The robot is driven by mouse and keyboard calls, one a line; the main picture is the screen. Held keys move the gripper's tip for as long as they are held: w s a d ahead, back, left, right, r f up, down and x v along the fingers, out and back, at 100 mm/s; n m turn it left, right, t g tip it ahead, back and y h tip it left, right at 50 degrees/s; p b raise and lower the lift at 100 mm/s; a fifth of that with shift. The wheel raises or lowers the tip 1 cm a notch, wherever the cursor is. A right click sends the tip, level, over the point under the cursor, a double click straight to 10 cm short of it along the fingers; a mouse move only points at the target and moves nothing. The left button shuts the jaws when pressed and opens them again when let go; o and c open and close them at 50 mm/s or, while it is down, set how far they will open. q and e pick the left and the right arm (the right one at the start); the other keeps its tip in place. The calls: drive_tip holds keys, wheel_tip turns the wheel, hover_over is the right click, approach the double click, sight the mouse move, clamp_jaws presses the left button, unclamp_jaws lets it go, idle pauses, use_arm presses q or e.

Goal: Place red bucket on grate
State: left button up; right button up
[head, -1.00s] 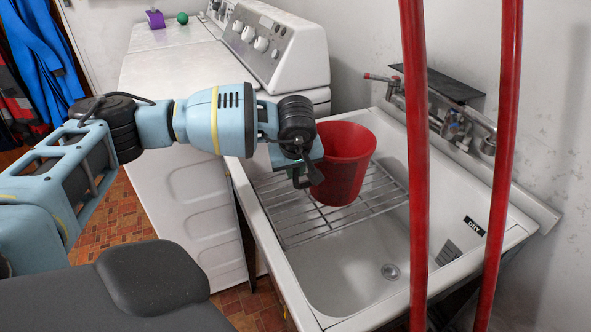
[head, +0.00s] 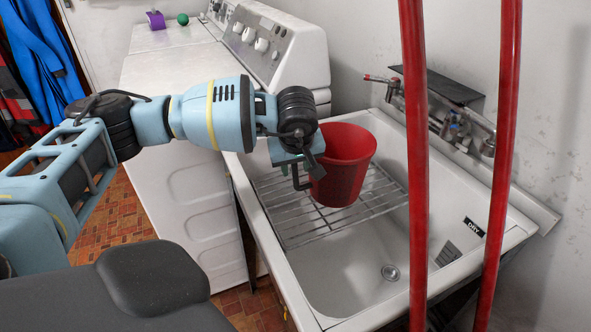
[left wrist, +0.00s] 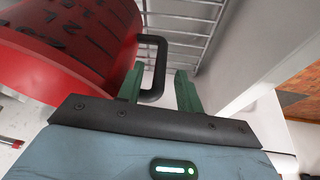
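The red bucket (head: 345,165) stands upright on the wire grate (head: 292,225) that lies across the back-left part of the white tub (head: 345,295). Its dark loop handle (head: 297,178) faces my left arm. My left gripper (head: 298,160) is just left of the bucket at the handle. In the left wrist view, the two green fingers (left wrist: 160,88) are apart, with the handle (left wrist: 158,65) between them and a gap showing. The bucket (left wrist: 75,45) fills the upper left there, and grate bars (left wrist: 190,25) show behind it. My right gripper is not in view.
Two red upright poles (head: 415,170) (head: 500,165) stand in front of the tub's right side. A tap (head: 455,130) is on the wall behind. A white washer (head: 190,180) adjoins the tub on the left. The tub's front basin, around the drain (head: 390,272), is clear.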

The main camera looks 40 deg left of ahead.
use_arm(q)
drive_tip(key=v, duration=0.9)
drive_tip(key=shift+r+p, duration=0.2)
drive_tip(key=shift+p, duration=0.1)
